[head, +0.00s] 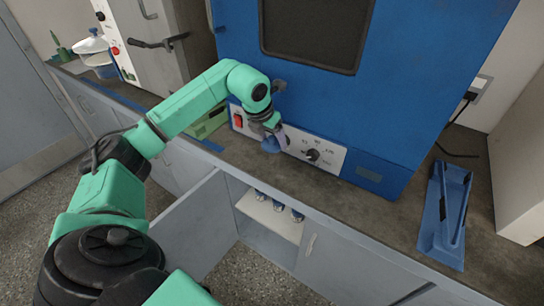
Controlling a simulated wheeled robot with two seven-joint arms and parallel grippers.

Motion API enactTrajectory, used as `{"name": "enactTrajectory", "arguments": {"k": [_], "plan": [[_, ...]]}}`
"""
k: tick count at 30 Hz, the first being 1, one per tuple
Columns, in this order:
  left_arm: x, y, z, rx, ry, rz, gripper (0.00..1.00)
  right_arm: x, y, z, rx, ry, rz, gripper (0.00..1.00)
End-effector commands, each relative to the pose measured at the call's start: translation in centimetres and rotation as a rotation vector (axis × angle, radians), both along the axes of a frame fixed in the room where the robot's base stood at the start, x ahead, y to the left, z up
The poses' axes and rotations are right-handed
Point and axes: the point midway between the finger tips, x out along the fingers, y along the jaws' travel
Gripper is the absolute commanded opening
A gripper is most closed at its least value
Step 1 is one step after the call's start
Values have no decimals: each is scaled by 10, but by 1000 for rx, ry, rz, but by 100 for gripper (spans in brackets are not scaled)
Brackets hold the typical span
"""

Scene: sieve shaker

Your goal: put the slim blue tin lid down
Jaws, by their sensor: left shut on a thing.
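My left gripper (277,134) reaches in from the left to the front of the blue machine, over the countertop. It is shut on a small blue thing, which looks like the slim blue tin lid (270,146). The lid is at or just above the counter, in front of the control panel; I cannot tell whether it touches the surface. The gripper hides part of it. My right gripper is not in view.
The blue machine (400,100) with its control panel (330,156) stands close behind the gripper. A green box (208,124) is to the left, a blue tray (432,225) to the right. Below, an open cabinet shelf (262,215) holds several small tins. The counter between panel and tray is clear.

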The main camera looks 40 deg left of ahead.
Motion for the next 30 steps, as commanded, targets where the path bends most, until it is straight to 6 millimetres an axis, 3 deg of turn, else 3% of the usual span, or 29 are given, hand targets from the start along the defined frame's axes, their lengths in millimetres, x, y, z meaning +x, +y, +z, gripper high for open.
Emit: {"name": "enactTrajectory", "arguments": {"k": [3, 6, 9, 14, 19, 22, 26, 30], "plan": [[2, -1, 49, -2, -10, 0, 23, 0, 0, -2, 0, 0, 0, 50], [1, -1, 80, -3, -7, 0, 23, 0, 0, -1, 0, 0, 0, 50], [1, -1, 102, -2, -4, -1, 23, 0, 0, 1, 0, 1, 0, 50], [0, 0, 115, -1, -1, -1, 23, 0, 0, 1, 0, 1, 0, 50], [0, -1, 112, 0, 3, -23, 23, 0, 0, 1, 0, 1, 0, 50], [-3, -9, 98, -2, 7, -152, 23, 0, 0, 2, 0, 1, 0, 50], [-11, -30, 66, -5, 10, -504, 23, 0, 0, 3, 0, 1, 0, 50], [-25, -56, 29, -11, 5, -973, 23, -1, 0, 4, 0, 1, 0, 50]]}}
